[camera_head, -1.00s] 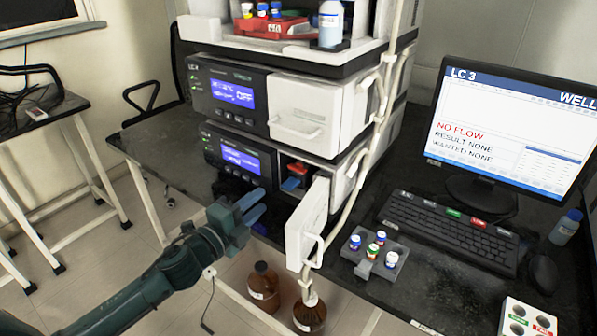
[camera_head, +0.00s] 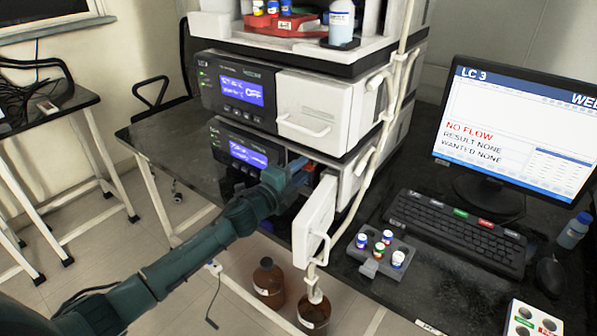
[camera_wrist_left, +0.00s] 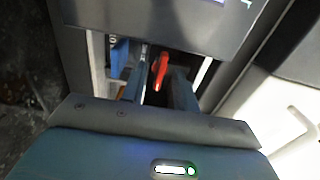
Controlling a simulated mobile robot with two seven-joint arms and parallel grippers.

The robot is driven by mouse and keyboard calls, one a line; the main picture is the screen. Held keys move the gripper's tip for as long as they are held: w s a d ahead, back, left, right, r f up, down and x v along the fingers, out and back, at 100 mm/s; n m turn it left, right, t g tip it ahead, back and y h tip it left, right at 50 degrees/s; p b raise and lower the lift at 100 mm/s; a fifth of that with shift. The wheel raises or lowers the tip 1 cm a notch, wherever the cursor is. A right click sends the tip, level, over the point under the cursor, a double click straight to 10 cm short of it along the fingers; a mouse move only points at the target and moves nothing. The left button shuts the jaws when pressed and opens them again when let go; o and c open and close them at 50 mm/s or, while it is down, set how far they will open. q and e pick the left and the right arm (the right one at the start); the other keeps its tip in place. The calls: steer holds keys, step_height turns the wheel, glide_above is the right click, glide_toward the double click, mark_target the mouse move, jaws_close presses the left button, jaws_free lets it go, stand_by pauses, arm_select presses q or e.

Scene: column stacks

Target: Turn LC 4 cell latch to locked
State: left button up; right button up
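The lower unit (camera_head: 243,152), under the one marked LC 3, has its white door (camera_head: 314,220) swung open. My left gripper (camera_head: 298,168) reaches into its open bay and hides most of the inside in the head view. In the left wrist view, a red latch lever (camera_wrist_left: 160,72) stands roughly upright and slightly tilted inside the bay. The two fingers of my left gripper (camera_wrist_left: 158,92) are open, one on each side of the lever. I cannot tell whether they touch it. A blue part (camera_wrist_left: 120,55) is left of the lever. My right gripper is not in view.
The open door stands close to the right of my left gripper. White tubing (camera_head: 375,150) runs down beside the units. A vial rack (camera_head: 380,252), keyboard (camera_head: 455,230) and monitor (camera_head: 515,140) are on the right. Brown bottles (camera_head: 268,280) stand below.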

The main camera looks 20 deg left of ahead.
arm_select(q)
jaws_close()
stand_by(0.3)
